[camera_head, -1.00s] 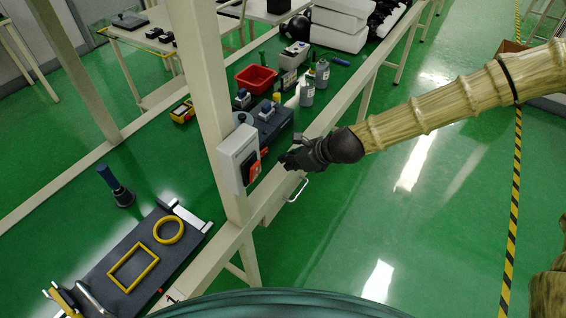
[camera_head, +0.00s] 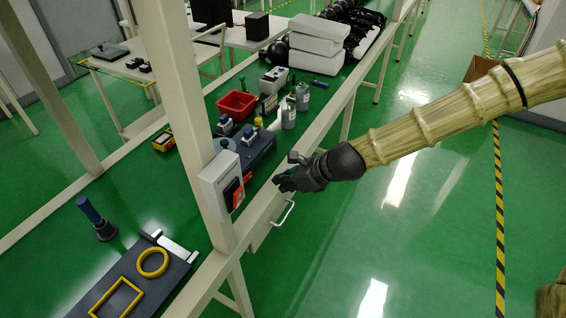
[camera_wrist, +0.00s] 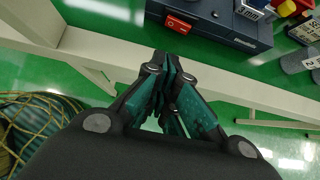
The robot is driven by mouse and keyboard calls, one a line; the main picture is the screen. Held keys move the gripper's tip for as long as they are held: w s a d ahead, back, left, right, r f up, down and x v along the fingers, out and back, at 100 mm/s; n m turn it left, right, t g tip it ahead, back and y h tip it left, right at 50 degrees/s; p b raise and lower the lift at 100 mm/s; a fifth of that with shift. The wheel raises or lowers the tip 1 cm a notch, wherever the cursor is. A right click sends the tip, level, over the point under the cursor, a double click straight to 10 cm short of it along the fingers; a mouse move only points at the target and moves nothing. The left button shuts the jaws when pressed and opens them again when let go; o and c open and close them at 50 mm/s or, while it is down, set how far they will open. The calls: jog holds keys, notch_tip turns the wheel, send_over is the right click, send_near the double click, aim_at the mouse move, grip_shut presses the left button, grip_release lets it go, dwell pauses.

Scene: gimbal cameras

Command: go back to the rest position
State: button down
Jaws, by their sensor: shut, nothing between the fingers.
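My gripper (camera_head: 284,181) is at the end of my arm, in front of the bench's near rail in the head view. In the wrist view my gripper (camera_wrist: 167,58) has its fingers together, with nothing between them. The fingertips point toward the cream bench rail (camera_wrist: 110,47). A grey switch box with a red switch (camera_head: 232,190) is on the post left of the gripper. No object is held.
A dark blue case (camera_head: 250,150), a red bin (camera_head: 237,104) and grey bottles (camera_head: 289,115) stand on the bench. A metal handle (camera_head: 284,213) sticks out below the gripper. A cardboard box (camera_head: 480,68) stands at right. The green floor right of the bench is mostly open.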

jog(key=shift+f, duration=0.1)
jog(key=s+d+f+n+g+h, duration=0.15)
jog(key=s+d+f+n, duration=0.3)
jog(key=s+f, duration=0.45)
jog(key=s+d+f+n+g+h, duration=0.1)
jog(key=s+d+f+n+h, duration=0.25)
jog(key=s+f+n, duration=0.6)
jog(key=s+d+f+n+g+h, duration=0.1)
jog(key=s+d+f+n, duration=0.3)
jog(key=s+d, duration=0.3)
jog(key=s+d+f+n+g+h, duration=0.1)
jog(key=s+d+f+n, duration=0.4)
jog(key=s+d, duration=0.2)
jog(key=shift+s+f+h, duration=0.2)
jog(key=shift+f+h, duration=0.1)
jog(key=shift+h, duration=0.1)
